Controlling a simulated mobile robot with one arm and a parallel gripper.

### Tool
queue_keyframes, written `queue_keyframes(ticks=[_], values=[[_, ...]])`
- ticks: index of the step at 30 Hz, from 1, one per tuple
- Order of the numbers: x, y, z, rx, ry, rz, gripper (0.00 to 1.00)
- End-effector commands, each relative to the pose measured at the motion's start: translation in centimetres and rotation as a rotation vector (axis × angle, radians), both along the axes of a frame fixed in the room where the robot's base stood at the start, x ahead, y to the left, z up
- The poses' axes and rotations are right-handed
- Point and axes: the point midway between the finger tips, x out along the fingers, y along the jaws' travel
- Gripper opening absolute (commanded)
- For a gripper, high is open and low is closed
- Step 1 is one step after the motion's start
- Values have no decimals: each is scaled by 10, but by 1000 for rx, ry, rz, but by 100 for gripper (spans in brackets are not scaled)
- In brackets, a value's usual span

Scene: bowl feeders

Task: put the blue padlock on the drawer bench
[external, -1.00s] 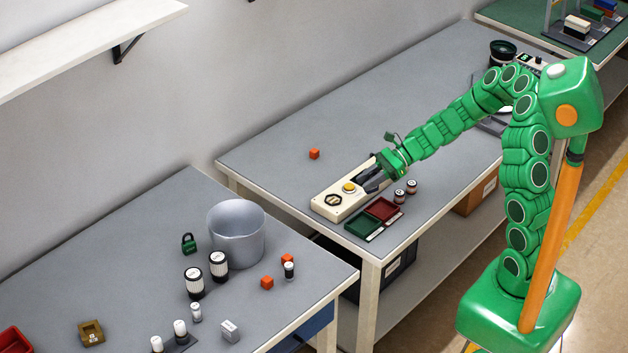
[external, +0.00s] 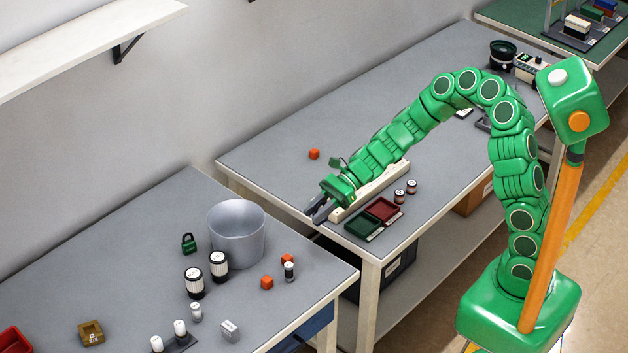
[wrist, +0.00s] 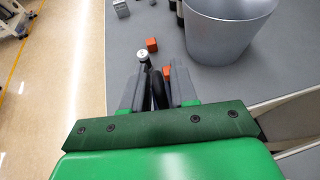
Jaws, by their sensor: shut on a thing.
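My gripper (external: 318,208) is over the left front end of the middle bench (external: 270,160), near the gap to the bench on the left. In the wrist view my gripper (wrist: 158,82) is shut on a dark thing (wrist: 158,92) with a rounded, loop-like outline between the fingers. No blue shows on it, so I cannot tell for sure that it is the blue padlock. The left bench (external: 130,240), with a blue panel (external: 312,328) below its top, appears to be the drawer bench. A green padlock (external: 189,244) stands on it.
The left bench holds a grey bucket (external: 236,235), black-and-white jars (external: 194,283), orange cubes (external: 267,282), a small cylinder (external: 289,271) and a brown block (external: 91,333). Its back left is clear.

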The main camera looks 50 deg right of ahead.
Motion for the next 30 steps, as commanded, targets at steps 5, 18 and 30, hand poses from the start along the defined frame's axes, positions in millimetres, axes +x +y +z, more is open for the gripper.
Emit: queue_keyframes(ticks=[5,18,30], values=[[-13,44,6,3,-1,46,0],[-55,143,18,7,3,145,0],[-103,216,29,13,11,225,0]])
